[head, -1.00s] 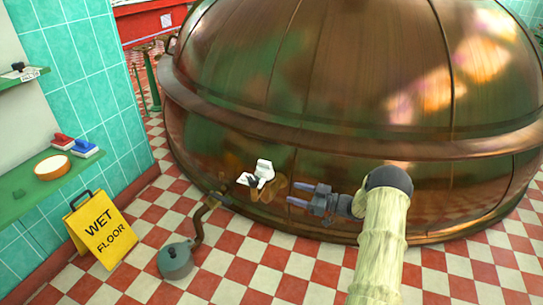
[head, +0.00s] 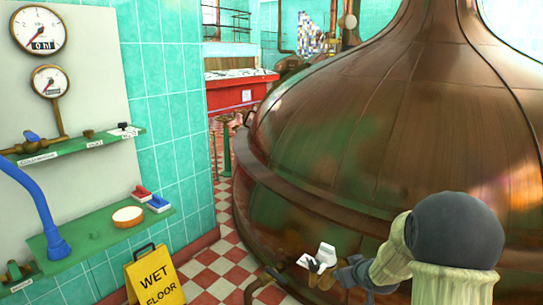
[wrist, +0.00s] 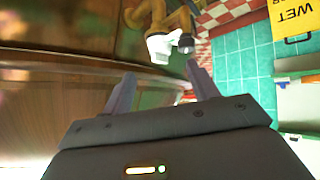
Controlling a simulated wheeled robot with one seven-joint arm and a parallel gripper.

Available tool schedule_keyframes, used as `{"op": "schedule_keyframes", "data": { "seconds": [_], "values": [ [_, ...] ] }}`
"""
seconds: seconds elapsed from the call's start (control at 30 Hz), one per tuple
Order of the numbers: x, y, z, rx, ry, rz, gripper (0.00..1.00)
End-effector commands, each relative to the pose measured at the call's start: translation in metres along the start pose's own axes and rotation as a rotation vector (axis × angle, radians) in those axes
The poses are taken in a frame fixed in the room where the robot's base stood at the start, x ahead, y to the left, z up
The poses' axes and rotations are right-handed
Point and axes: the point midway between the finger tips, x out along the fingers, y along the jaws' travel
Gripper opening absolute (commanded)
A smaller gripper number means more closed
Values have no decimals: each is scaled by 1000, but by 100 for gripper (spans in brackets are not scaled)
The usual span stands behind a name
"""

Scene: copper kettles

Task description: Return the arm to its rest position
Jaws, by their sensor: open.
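My gripper (wrist: 163,82) is open in the wrist view, its two fingers apart with nothing between them. In the head view my gripper (head: 347,274) is small and dark at the lower middle, partly hidden by my arm. It is in front of the copper kettle (head: 350,140), near a white fitting (head: 322,256) low on the kettle's side. The fitting also shows beyond the fingertips in the wrist view (wrist: 160,48). I cannot tell whether the gripper touches it.
A yellow wet floor sign (head: 155,278) stands by the tiled wall at lower left. A green shelf (head: 95,238) holds a round pale item (head: 128,215) and red and blue items. A blue tap (head: 40,215) and gauges (head: 39,30) are further left. Checkered floor (head: 222,268) lies between.

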Motion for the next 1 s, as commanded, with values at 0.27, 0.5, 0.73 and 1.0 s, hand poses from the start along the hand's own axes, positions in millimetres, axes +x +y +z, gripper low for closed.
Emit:
{"op": "schedule_keyframes", "data": {
  "seconds": [0.27,0.5,0.73,1.0],
  "values": [
    [-97,-56,64,127,-316,49,59],
    [-159,-98,114,217,-510,17,59],
    [-205,-121,131,267,-618,-21,59],
    [-231,-114,101,265,-616,-20,59]
  ]
}}
